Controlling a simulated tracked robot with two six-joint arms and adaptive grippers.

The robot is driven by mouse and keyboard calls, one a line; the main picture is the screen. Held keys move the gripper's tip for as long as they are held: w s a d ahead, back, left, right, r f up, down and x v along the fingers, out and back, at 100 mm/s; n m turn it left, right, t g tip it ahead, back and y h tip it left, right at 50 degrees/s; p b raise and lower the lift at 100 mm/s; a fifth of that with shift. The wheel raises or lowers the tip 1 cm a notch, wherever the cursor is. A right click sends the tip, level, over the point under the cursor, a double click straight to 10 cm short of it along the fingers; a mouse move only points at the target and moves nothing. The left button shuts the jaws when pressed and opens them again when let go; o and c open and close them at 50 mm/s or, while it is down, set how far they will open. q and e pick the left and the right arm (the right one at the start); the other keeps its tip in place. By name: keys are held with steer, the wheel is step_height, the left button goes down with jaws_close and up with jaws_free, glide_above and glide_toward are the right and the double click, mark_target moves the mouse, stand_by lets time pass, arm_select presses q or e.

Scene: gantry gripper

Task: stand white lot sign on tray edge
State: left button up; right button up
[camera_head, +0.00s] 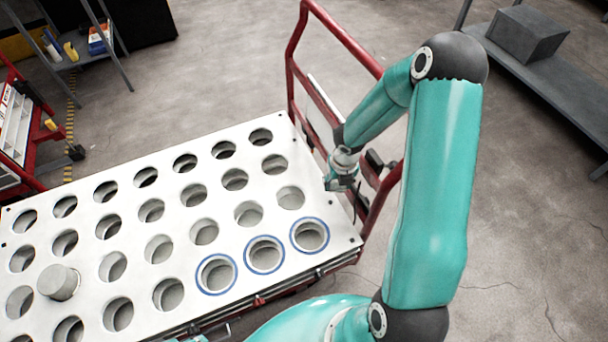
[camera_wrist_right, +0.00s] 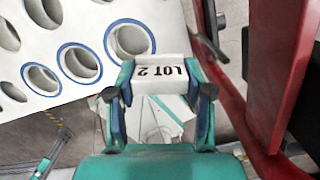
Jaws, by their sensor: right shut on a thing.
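The white lot sign (camera_wrist_right: 162,76), printed "LOT 2", is between the fingers of my right gripper (camera_wrist_right: 158,88) in the wrist view. The gripper is shut on it. In the head view, my right gripper (camera_head: 343,180) is at the right edge of the white tray (camera_head: 222,236), beside the red rail; the sign cannot be made out there. In the wrist view the sign appears close to the tray's edge; whether it touches is unclear. A small teal and grey part at the bottom edge of the head view may be my left gripper (camera_head: 205,336); its jaws cannot be made out.
The tray has rows of round holes, three ringed in blue near its front right corner. A grey cylinder (camera_head: 58,282) stands at the left of the tray. A red cart rail (camera_head: 292,60) rises close by my right gripper. Shelves stand at the back.

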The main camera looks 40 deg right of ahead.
mark_target(336, 223)
steer(key=shift+s+d+f+n, duration=0.1)
steer(key=shift+s+f+n, duration=0.15)
steer(key=shift+s+n, duration=0.25)
steer(key=shift+s+d+f+n, duration=0.1)
steer(key=shift+s+f+n, duration=0.15)
steer(key=shift+n, duration=0.45)
steer(key=shift+s+f+n+b, duration=0.2)
steer(key=shift+n+b, duration=0.1)
steer(key=shift+b, duration=0.05)
step_height(336, 223, down, 20)
steer(key=b, duration=1.5)
steer(key=shift+r, duration=0.2)
steer(key=shift+f, duration=0.1)
steer(key=o, duration=0.8)
